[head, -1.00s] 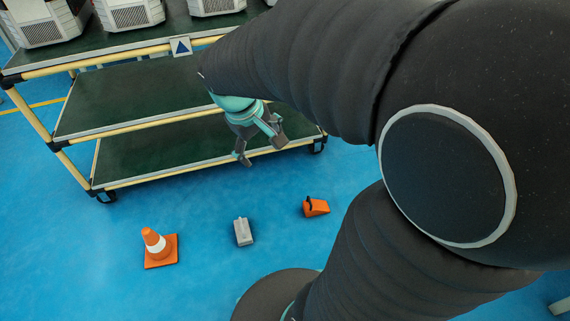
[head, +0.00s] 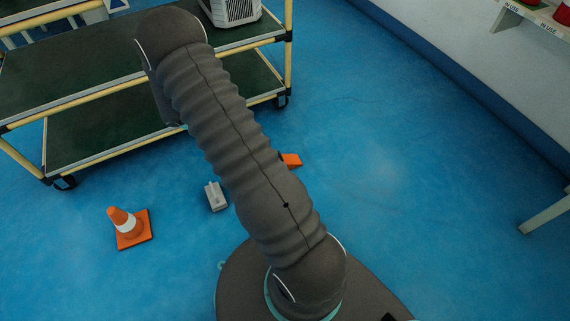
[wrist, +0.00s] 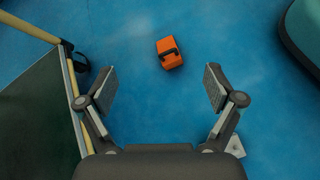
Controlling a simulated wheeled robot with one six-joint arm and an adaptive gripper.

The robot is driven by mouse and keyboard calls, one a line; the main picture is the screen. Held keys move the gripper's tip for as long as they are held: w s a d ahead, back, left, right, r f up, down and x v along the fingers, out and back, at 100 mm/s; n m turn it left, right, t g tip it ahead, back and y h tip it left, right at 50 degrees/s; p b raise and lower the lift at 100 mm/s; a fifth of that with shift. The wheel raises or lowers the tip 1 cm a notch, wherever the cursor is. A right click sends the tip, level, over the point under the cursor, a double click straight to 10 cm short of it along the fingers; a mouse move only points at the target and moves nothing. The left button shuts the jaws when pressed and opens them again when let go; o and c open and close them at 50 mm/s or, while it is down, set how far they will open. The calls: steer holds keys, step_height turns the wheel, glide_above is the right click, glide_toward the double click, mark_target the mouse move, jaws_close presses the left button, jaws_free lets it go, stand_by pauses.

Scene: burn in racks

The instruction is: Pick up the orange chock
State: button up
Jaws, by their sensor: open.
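The orange chock (wrist: 169,57) lies on the blue floor in the wrist view, a small block with a dark handle or strap. It is beyond my gripper (wrist: 159,88), roughly in line with the space between the fingers and apart from them. My gripper is open and empty. In the head view, my arm covers most of the orange chock (head: 292,160), and only its right part shows. My gripper is hidden behind my arm there.
A grey block (head: 215,196) and an orange and white cone (head: 129,228) stand on the floor left of my arm. A green-shelved rack (head: 95,130) with a wheel (wrist: 81,62) is close on the left. Open floor lies to the right.

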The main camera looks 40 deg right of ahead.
mark_target(287, 159)
steer(key=d+f+n+h, duration=0.1)
steer(key=f, duration=0.6)
steer(key=s+d+f+n+h+b, duration=0.1)
steer(key=f+n, duration=0.1)
steer(key=f, duration=0.5)
steer(key=d+f+n+h+b, duration=0.1)
steer(key=d+f, duration=0.1)
steer(key=f, duration=0.5)
steer(key=shift+s+n, duration=0.2)
steer(key=shift+n, duration=0.2)
steer(key=x, duration=0.8)
steer(key=shift+f+b, duration=0.1)
steer(key=shift+b, duration=0.25)
steer(key=shift+w+b+x, duration=0.1)
steer(key=shift+b+x, duration=0.1)
steer(key=shift+x, duration=1.15)
steer(key=shift+w+b+x, duration=0.15)
steer(key=shift+x, duration=1.25)
steer(key=c, duration=1.2)
